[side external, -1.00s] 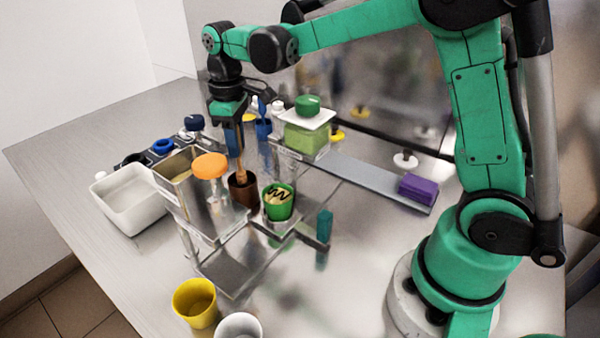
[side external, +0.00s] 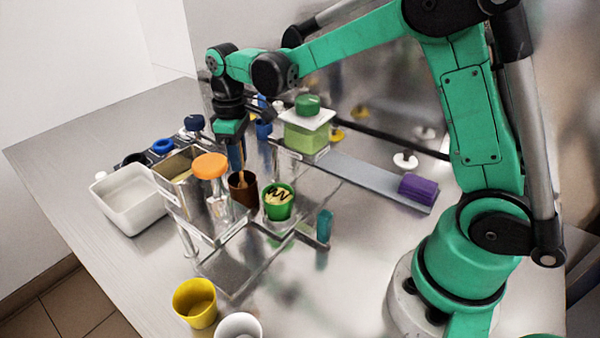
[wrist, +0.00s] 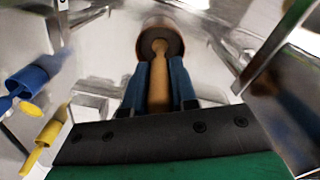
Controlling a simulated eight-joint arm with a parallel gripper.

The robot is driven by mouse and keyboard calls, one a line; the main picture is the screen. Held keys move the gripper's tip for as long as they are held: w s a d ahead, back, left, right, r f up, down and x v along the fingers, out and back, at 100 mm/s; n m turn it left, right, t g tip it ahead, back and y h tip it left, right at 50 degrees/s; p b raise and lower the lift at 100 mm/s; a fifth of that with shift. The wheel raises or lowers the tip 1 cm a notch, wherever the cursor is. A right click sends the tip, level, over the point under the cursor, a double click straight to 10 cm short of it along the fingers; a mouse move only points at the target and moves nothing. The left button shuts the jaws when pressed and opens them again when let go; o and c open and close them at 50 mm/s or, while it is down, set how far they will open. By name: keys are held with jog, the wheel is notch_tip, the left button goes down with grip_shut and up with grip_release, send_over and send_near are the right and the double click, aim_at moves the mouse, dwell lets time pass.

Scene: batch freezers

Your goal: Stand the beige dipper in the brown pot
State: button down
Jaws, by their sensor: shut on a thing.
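The brown pot (side external: 243,194) stands on the work surface beside the metal stand in the side external view. In the wrist view the pot (wrist: 161,24) is at the top, with its dark inside showing. The beige dipper (wrist: 159,75) is between my gripper's blue fingers and its far end reaches into the pot's mouth. My gripper (side external: 237,164) points down just above the pot, and it also shows in the wrist view (wrist: 159,88). It is shut on the dipper. Whether the dipper touches the pot's bottom is hidden.
A metal container (side external: 190,190) and an orange-lidded jar (side external: 212,180) stand left of the pot. A green cup (side external: 279,203) is close on the right. A green-lidded box (side external: 306,130) stands behind. Blue (wrist: 28,78) and yellow (wrist: 48,132) tools hang nearby.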

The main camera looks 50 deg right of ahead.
jog(key=shift+f, duration=0.25)
jog(key=c, duration=0.6)
grip_release()
jog(key=o, duration=0.5)
jog(key=shift+c, duration=0.2)
jog(key=shift+r, duration=3.55)
jog(key=shift+s, duration=0.1)
